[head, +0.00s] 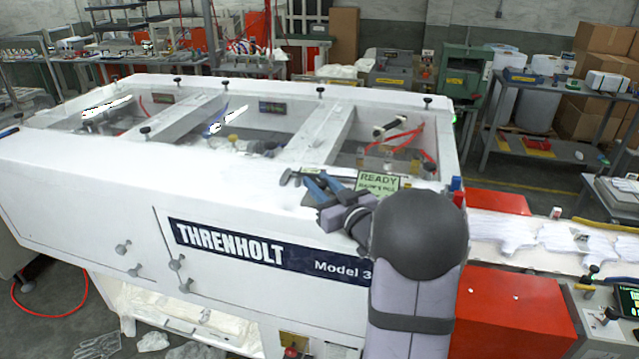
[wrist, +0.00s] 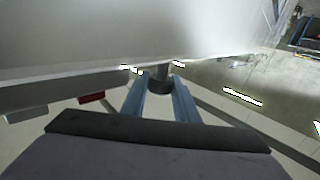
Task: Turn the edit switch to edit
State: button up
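I cannot make out a switch marked edit in either view. A control panel (head: 590,318) with a lit green screen (head: 628,300) and small knobs stands at the lower right of the head view, apart from my gripper. My gripper (head: 309,180) is above the near top edge of the white machine, left of the READY display. In the wrist view my gripper (wrist: 160,77) has its two blue fingers spread apart. A short dark cylinder (wrist: 159,84) shows between or just beyond the fingertips; contact cannot be told.
The white THRENHOLT machine (head: 100,190) fills the left and middle, with open bays and black knobs along its rim. The READY display (head: 378,182) is close to my wrist. Red boxes (head: 510,310) and a belt of white gloves (head: 540,238) lie to the right.

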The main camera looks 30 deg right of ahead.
jog(key=shift+a+f+m+h+b, duration=0.15)
jog(key=shift+m+h+b, duration=0.35)
jog(key=shift+b, duration=0.55)
jog(key=shift+h+b, duration=0.4)
jog(key=m+h+b, duration=0.2)
jog(key=h+b, duration=0.1)
jog(key=shift+g, duration=0.4)
jog(key=shift+m+g+h+b, duration=0.8)
jog(key=shift+m+h+b, duration=0.5)
jog(key=shift+h, duration=0.8)
jog(key=shift+r+m+g+h+p, duration=0.25)
jog(key=shift+m+g+h+p, duration=0.75)
jog(key=shift+m+h, duration=0.35)
jog(key=m+g+h+p, duration=0.3)
jog(key=shift+w+r+g+p, duration=0.1)
jog(key=shift+g+p, duration=0.3)
jog(key=m+g+h+p, duration=0.1)
jog(key=m+g, duration=0.1)
jog(key=m+g+h+p, duration=0.1)
jog(key=g, duration=0.2)
jog(key=shift+m+h, duration=0.35)
jog(key=shift+m+g+h+p, duration=0.3)
jog(key=shift+m+g+p, duration=0.55)
jog(key=shift+m+g, duration=0.95)
jog(key=shift+g, duration=0.8)
